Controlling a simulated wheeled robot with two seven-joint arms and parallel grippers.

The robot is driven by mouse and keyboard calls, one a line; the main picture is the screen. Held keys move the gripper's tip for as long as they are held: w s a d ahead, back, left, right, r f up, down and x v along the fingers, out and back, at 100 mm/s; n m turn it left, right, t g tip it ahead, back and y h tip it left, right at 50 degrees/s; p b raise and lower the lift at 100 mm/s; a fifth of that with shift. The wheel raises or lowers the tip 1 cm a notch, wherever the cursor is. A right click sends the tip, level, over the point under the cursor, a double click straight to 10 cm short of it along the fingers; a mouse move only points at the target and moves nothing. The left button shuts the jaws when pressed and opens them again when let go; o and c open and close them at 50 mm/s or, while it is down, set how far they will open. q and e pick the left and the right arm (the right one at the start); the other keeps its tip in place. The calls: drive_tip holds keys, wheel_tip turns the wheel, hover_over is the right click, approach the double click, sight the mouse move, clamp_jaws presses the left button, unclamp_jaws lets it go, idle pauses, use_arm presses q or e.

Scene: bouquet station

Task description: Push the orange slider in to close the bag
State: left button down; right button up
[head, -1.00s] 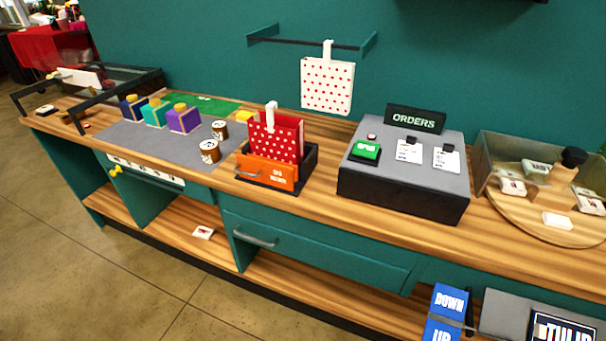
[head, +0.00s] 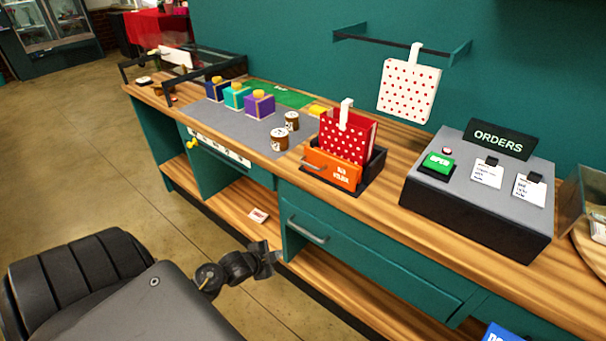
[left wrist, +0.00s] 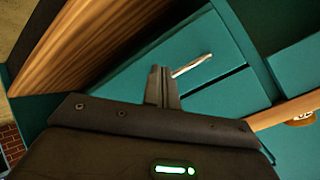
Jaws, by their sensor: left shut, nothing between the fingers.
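The orange slider (head: 332,171) stands at the front of a dark tray (head: 376,163) on the wooden counter. Behind it stands the red bag with white dots (head: 346,140), upright, with a white tab at its top. My left gripper (head: 272,255) is in front of the counter, below the worktop and near the teal drawer (head: 345,240), well apart from the slider. In the left wrist view its fingers (left wrist: 162,70) are together and empty, with the drawer handle (left wrist: 192,65) beyond them. My right gripper is in neither view.
A white dotted bag (head: 409,92) hangs from a wall rail. The orders console (head: 480,190) stands to the right. Two brown jars (head: 280,139) and several coloured boxes (head: 259,103) stand to the left. The counter edge and open shelves lie beside my left arm.

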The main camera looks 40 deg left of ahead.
use_arm(q)
wheel_tip(320, 180, up, 16)
drive_tip(key=w+a+r+m+t, duration=0.1)
drive_tip(key=w+a+m+t, duration=0.1)
drive_tip(key=w+m+t, duration=0.15)
drive_tip(key=m+t, duration=0.2)
drive_tip(key=m, duration=0.3)
approach(315, 159)
drive_tip(key=w+p, duration=0.1)
drive_tip(key=w+f+p, duration=0.1)
drive_tip(key=w, duration=0.1)
drive_tip(key=shift+w+d+f+g+p, duration=0.1)
drive_tip(key=shift+f+g+p, duration=0.1)
drive_tip(key=shift+g+p, duration=0.1)
drive_tip(key=b+x, duration=0.1)
drive_tip(key=x, duration=0.2)
drive_tip(key=b+x, duration=0.1)
drive_tip(key=shift+w+r+b, duration=0.3)
drive_tip(key=shift+w+b, duration=0.05)
drive_tip(key=shift+w, duration=0.05)
drive_tip(key=shift+r, duration=0.35)
